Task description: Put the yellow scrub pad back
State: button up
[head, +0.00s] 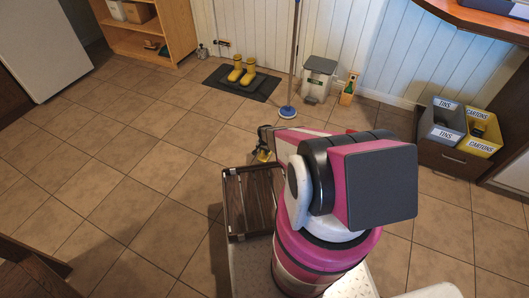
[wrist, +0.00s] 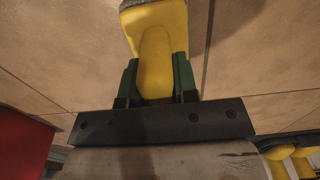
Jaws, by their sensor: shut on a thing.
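The yellow scrub pad (wrist: 155,55) is between the green fingertips of my gripper (wrist: 157,82) in the wrist view. Its yellow grip points towards me and a grey edge shows at its far end, cut off by the frame. My gripper (head: 264,146) is shut on it. In the head view a small yellow part of the pad (head: 263,156) shows just below the gripper, above the tiled floor. My arm hides much of the area around it.
A dark slatted tray (head: 230,205) with a metal frame lies close in front of me, empty where visible. Yellow boots (head: 242,72) stand on a black mat (head: 218,82). A mop (head: 288,111), grey bin (head: 317,80) and bottle (head: 348,92) stand near the wall.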

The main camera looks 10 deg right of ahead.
jog(key=o, duration=0.8)
jog(key=shift+f, duration=0.1)
jog(key=shift+o, duration=0.2)
notch_tip(320, 180, up, 12)
jog(key=shift+s+r, duration=0.1)
jog(key=shift+r, duration=0.05)
jog(key=s+r+n, duration=0.2)
jog(key=s+r, duration=0.5)
jog(key=r, duration=0.5)
jog(key=s+r+n, duration=0.2)
jog(key=s+r, duration=0.5)
jog(key=r, duration=0.6)
jog(key=s+r+n, duration=0.3)
jog(key=s+r, duration=0.3)
jog(key=r, duration=0.7)
jog(key=shift+s, duration=0.4)
jog(key=shift+d+r, duration=0.1)
